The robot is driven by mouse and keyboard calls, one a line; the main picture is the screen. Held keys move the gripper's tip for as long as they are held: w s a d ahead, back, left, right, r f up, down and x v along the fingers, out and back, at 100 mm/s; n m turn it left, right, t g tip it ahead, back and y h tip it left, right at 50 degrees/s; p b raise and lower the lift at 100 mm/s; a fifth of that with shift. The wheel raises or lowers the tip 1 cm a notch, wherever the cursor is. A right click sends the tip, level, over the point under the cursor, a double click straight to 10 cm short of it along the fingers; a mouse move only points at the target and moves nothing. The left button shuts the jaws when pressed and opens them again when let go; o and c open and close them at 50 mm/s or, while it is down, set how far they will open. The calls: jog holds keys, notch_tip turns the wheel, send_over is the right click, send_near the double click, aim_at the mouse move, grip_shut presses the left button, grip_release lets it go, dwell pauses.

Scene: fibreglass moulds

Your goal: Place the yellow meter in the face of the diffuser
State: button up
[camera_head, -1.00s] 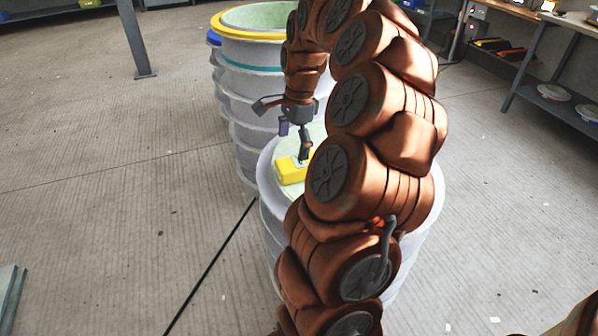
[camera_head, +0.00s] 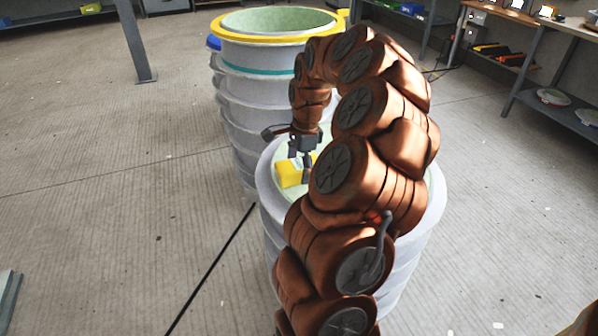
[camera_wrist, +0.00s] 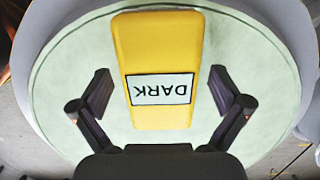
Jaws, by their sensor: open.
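The yellow meter (camera_head: 290,174) lies on the pale green top face of the near grey mould stack (camera_head: 266,187), which I take to be the diffuser. In the wrist view the yellow meter (camera_wrist: 160,50) is a long block with a label reading "DARK", upside down, on the pale green face (camera_wrist: 60,75). My gripper (camera_wrist: 162,92) is open, one finger on each side of the meter with a gap on both sides. In the head view my gripper (camera_head: 299,168) is just above or around the meter, and my arm hides part of the face.
A second mould stack (camera_head: 275,38) with a yellow rim stands behind the near one. A workbench with shelves (camera_head: 555,85) is at the right, and a grey post (camera_head: 135,40) stands at the upper left. The floor left is mostly clear, with a dark line across it.

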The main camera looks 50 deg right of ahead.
jog(key=c, duration=1.5)
jog(key=shift+r, duration=0.15)
